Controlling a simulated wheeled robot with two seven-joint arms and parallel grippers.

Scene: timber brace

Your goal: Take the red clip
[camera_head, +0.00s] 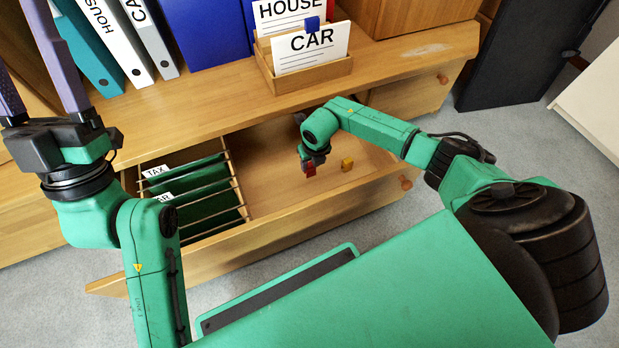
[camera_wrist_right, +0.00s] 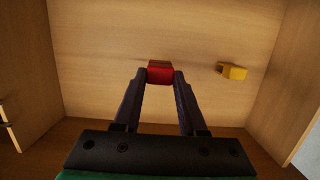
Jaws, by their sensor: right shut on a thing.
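The red clip (camera_head: 310,170) is at the tip of my right gripper (camera_head: 314,160), inside the open drawer. In the right wrist view the red clip (camera_wrist_right: 160,72) sits between the two fingertips of my right gripper (camera_wrist_right: 160,76), which is shut on it. Whether the clip touches the drawer floor I cannot tell. My left gripper (camera_head: 45,60) is raised at the upper left of the head view, away from the drawer, its two fingers apart and nothing visible between them.
A yellow clip (camera_head: 347,164) lies on the drawer floor right of the red one, also in the wrist view (camera_wrist_right: 232,72). Green hanging folders (camera_head: 200,190) fill the drawer's left part. A wooden box (camera_head: 310,78) with HOUSE and CAR cards stands on the shelf above.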

